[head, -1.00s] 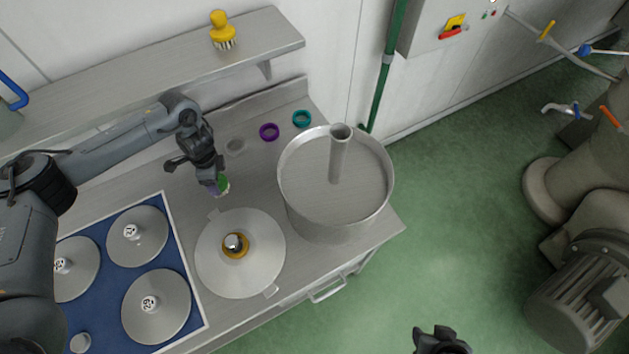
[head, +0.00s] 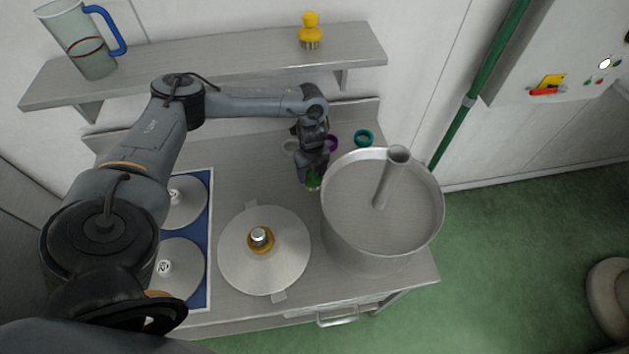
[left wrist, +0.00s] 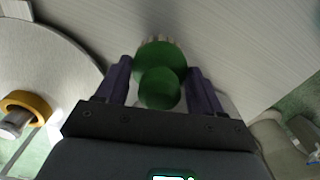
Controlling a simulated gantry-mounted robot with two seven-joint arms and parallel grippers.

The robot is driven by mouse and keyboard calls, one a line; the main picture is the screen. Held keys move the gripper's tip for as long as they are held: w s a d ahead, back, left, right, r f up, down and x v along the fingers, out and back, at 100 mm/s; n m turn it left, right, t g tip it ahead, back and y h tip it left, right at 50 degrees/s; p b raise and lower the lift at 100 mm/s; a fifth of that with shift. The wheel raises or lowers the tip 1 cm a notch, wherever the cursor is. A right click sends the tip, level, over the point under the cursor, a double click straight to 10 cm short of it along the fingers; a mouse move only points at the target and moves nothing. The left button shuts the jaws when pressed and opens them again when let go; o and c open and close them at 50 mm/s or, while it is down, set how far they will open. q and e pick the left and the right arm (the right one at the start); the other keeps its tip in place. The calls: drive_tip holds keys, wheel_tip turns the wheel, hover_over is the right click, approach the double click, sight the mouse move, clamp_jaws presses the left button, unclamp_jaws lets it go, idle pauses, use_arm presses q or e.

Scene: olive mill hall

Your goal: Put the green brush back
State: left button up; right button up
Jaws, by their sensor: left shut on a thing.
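The green brush (head: 313,181) is in my left gripper (head: 311,175), between the round steel plate and the large steel drum. In the left wrist view the green brush (left wrist: 160,75) sits between the two purple-sided fingers of my left gripper (left wrist: 160,88), with its pale bristles pointing away from me. The jaws are shut on it. I cannot tell whether the bristles touch the worktop. A yellow brush (head: 311,32) stands upright, bristles down, on the wall shelf (head: 220,72). My right gripper is not in view now.
The steel drum (head: 370,240) with a central post stands at the right of the worktop. A steel disc (head: 286,262) with an orange-collared knob lies left of it. A purple ring (head: 333,142) and a teal ring (head: 364,138) lie behind. A jug (head: 90,55) stands on the shelf.

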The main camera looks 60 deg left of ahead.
sight(312, 179)
use_arm(q)
drive_tip(key=shift+f, duration=2.15)
drive_tip(key=shift+f, duration=0.1)
drive_tip(key=shift+f, duration=0.15)
drive_tip(key=o, duration=1.1)
drive_tip(key=shift+r, duration=0.2)
drive_tip(key=shift+r, duration=0.2)
wheel_tip(312, 179, up, 12)
drive_tip(key=shift+f, duration=0.15)
